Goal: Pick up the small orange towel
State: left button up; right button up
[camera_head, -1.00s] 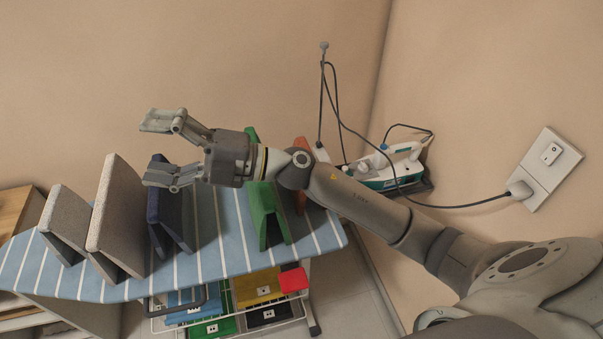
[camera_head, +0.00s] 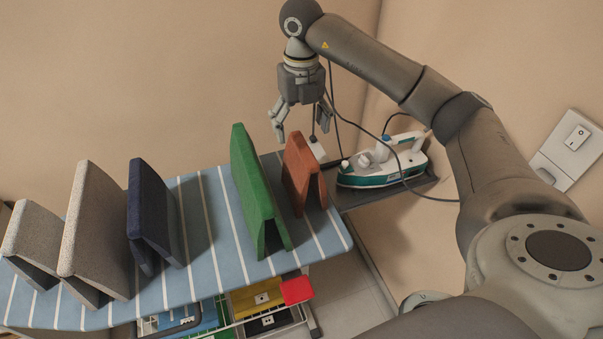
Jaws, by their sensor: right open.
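The small orange towel (camera_head: 302,172) stands folded like a tent near the right end of the striped ironing board (camera_head: 206,222). My right gripper (camera_head: 298,128) points downward, open and empty, just above and behind the orange towel. Its fingers look apart from the towel, one of them partly hidden at the towel's top edge. My left gripper is not in view.
A taller green towel (camera_head: 252,190) stands close to the left of the orange one. A navy towel (camera_head: 150,215) and two grey towels stand further left. An iron (camera_head: 385,165) with a cable is at the right. A rack with coloured items is below.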

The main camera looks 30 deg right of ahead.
aim_at(302, 146)
notch_tip(302, 146, down, 5)
jog(key=shift+s+f+p, duration=0.1)
jog(key=shift+s+p, duration=0.05)
jog(key=shift+p, duration=0.45)
jog(key=f, duration=0.1)
jog(key=f+p, duration=0.2)
jog(key=f, duration=0.1)
jog(key=shift+s+d, duration=0.1)
jog(key=shift+s, duration=0.2)
jog(key=shift+f, duration=0.55)
jog(key=c, duration=1.5)
jog(key=shift+w+r, duration=0.1)
jog(key=shift+r, duration=0.05)
